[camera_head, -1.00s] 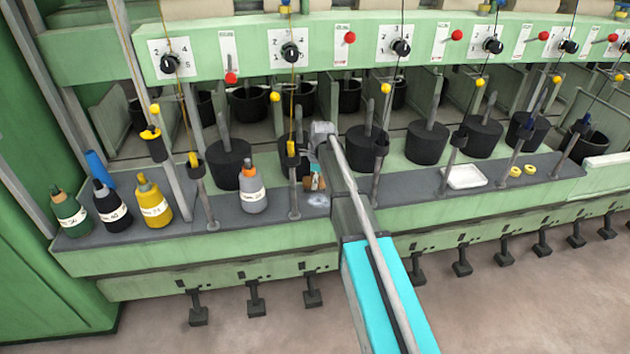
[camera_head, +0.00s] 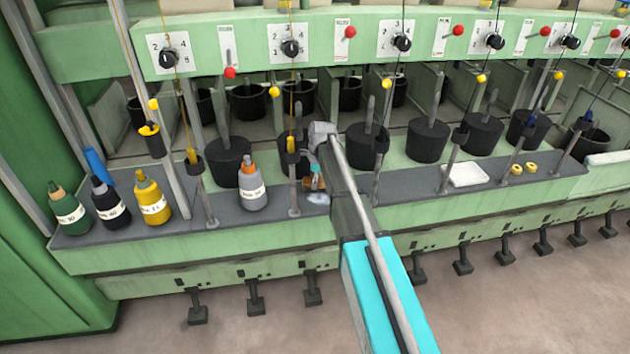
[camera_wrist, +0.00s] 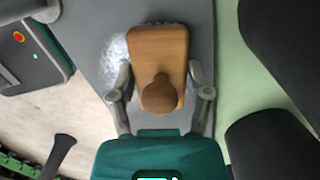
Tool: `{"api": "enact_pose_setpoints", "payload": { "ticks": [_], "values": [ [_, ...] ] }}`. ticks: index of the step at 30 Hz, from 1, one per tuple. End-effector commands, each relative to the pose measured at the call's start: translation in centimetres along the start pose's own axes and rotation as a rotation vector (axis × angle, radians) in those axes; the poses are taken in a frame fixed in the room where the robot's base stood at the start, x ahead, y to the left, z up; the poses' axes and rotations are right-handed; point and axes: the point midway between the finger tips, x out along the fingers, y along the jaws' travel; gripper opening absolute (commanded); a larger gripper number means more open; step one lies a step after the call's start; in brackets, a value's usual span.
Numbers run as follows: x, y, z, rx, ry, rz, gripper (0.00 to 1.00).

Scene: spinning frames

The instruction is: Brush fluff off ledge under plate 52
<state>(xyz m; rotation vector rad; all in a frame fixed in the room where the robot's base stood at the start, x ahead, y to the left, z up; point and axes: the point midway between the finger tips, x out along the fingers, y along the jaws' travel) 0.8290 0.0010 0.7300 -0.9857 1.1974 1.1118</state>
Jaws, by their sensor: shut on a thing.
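My gripper (camera_wrist: 160,98) is shut on a wooden brush (camera_wrist: 158,60), with one finger on each side of its round knob. In the head view the brush (camera_head: 314,184) is small and partly hidden by my gripper (camera_head: 315,168). The brush is low over the grey ledge (camera_head: 345,187); I cannot tell if its bristles touch. A pale patch of fluff (camera_head: 318,198) lies on the ledge just in front of the brush. In the wrist view the fluff (camera_wrist: 113,58) shows along the brush's left side, partly covered by it. No plate number 52 is legible.
A grey bottle with an orange cap (camera_head: 252,190) stands left of my gripper. Thin upright rods (camera_head: 294,195) and black pots (camera_head: 364,148) stand close by. Yellow, black and green bottles are farther left. A white tray (camera_head: 466,175) and yellow rings (camera_head: 524,169) lie to the right.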

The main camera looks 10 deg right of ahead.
Motion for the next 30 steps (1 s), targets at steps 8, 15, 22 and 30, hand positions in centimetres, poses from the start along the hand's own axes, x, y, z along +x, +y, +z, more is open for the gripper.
{"api": "enact_pose_setpoints", "payload": {
  "ticks": [8,15,22,30],
  "values": [
    [0.5,0.0,-0.1,0.000,0.000,0.000,0.25],
    [0.8,0.0,-0.1,0.000,0.000,0.000,0.25],
    [0.8,0.2,-0.2,0.001,0.000,0.000,0.25],
    [0.6,1.7,-0.5,0.001,0.000,0.000,0.25]
  ]
}}
